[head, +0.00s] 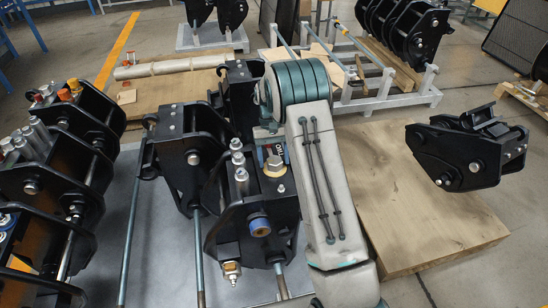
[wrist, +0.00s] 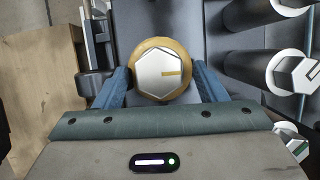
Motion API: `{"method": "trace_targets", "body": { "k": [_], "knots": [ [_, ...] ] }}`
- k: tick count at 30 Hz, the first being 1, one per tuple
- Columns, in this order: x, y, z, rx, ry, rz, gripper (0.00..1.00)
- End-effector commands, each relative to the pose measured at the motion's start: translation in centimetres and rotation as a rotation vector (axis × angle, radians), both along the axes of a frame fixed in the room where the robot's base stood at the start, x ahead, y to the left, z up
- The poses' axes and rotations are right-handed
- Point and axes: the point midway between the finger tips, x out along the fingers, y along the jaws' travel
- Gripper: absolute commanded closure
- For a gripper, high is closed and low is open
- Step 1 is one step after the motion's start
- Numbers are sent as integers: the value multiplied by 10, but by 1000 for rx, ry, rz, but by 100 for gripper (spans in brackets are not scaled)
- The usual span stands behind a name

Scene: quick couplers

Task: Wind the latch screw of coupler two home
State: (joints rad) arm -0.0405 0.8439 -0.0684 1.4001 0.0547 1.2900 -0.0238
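In the wrist view, a silver hex screw head (wrist: 160,76) with a yellow mark faces me, ringed by a brass-coloured collar (wrist: 182,52). My gripper (wrist: 161,86) has one blue finger on each side of the head, with the tips close to it. I cannot tell whether they touch it. In the head view, a black coupler (head: 228,222) stands at the centre, with a silver hex screw on a brass base (head: 274,167) on top.
Black couplers with silver cylinders (head: 38,130) crowd the left. Another coupler (head: 467,148) lies on a wooden board (head: 425,215) at the right. Behind stands a grey rack (head: 390,98). In the wrist view, silver posts (wrist: 285,72) stand close on the right.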

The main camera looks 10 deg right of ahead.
Motion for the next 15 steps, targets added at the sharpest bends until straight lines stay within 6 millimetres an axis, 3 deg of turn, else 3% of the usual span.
{"method": "trace_targets", "body": {
  "k": [8,15],
  "knots": [
    [0,0,1,-1,1,1,36],
    [14,-1,31,-1,-3,1,36]
  ]
}}
